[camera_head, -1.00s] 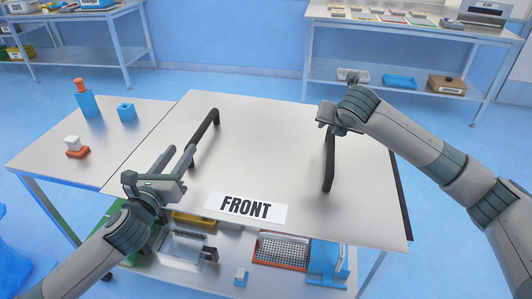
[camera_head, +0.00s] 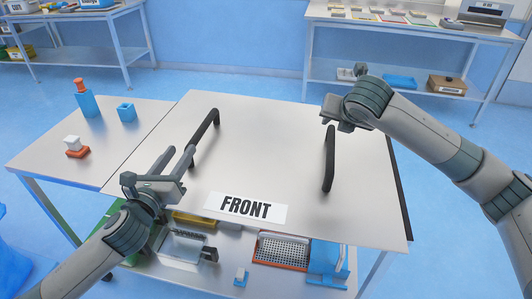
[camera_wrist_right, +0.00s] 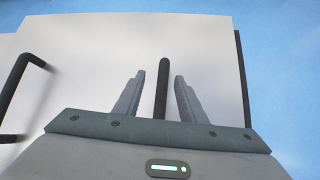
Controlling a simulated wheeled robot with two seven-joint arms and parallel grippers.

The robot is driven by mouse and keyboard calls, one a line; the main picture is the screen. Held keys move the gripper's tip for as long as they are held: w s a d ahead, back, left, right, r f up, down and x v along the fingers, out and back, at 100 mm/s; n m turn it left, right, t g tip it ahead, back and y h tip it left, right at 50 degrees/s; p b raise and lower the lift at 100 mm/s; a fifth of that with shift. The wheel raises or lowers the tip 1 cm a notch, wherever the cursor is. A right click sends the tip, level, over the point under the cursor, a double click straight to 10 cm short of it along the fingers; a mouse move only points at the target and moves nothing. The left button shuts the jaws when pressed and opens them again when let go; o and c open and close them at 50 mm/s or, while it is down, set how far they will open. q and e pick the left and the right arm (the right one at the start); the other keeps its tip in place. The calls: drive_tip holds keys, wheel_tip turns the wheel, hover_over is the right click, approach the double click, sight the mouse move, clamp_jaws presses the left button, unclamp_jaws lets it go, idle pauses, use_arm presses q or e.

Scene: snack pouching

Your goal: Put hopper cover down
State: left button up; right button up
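The hopper cover (camera_head: 265,150) is a wide, pale grey panel with a "FRONT" label (camera_head: 246,207) along its near edge. It lies flat, with a black handle on each side. My right gripper (camera_head: 338,118) is just above the right handle (camera_head: 329,160). In the right wrist view, its fingers (camera_wrist_right: 160,92) are open, with the handle (camera_wrist_right: 161,90) between them and a gap on each side. My left gripper (camera_head: 172,178) is at the near end of the left handle (camera_head: 205,133); whether its fingers are closed on it is hidden.
Below the cover's near edge are a clear bin (camera_head: 183,247) and a perforated tray (camera_head: 281,250). A shelved table stands at the back right.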

drive_tip(key=v, duration=0.6)
drive_tip(key=shift+s+f, duration=0.1)
idle(0.4)
